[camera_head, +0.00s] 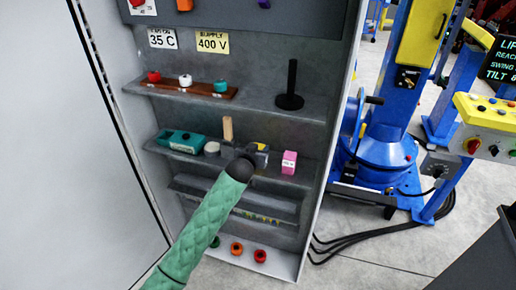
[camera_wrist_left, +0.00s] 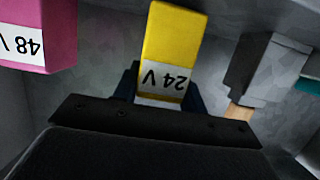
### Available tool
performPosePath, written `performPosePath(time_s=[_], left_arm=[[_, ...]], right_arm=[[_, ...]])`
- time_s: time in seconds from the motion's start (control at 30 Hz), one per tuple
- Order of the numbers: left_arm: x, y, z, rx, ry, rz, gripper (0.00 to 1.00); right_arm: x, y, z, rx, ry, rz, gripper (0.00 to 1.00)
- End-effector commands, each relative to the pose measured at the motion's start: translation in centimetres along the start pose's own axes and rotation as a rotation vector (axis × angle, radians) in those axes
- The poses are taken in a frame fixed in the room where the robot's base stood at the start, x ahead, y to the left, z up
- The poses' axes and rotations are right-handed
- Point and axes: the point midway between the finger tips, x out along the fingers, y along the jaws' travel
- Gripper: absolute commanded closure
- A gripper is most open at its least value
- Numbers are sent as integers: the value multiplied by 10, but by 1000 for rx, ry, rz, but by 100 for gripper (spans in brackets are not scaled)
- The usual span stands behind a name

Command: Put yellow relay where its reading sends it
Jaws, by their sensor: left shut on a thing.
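The yellow relay (camera_wrist_left: 172,40) has a white label reading "24 V", upside down in the left wrist view. My left gripper (camera_wrist_left: 160,92) is shut on it, with dark fingers on both sides of its labelled end. In the head view the left gripper (camera_head: 258,157) is at the middle shelf of the cabinet, and only a small part of the yellow relay (camera_head: 262,147) shows past my wrist. I cannot tell whether the relay touches the shelf. A pink relay (camera_head: 289,162) stands to its right; its label reads "48 V" in the wrist view (camera_wrist_left: 25,35).
Left of the gripper are a wooden-handled tool (camera_head: 227,128), a pale round piece (camera_head: 212,148) and a teal device (camera_head: 180,141). The upper shelf holds a wooden strip with knobs (camera_head: 187,87) and a black post (camera_head: 290,88). Signs read "35 C" and "SUPPLY 400 V" (camera_head: 212,42).

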Motion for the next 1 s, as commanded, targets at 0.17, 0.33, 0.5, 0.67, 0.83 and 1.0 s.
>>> performPosePath(time_s=[0.17,0.33,0.5,0.67,0.83,1.0], left_arm=[[1,0,4,0,0,0,88],[1,0,4,0,1,0,88],[2,0,6,0,0,0,54],[2,0,6,0,0,0,37],[2,0,6,0,0,0,37],[-3,0,5,0,0,0,37]], right_arm=[[6,1,3,0,1,1,100],[6,1,3,0,1,1,100],[4,0,2,0,2,0,100],[4,0,1,0,3,0,100],[4,0,1,1,3,0,100],[7,0,3,1,-1,0,100]])
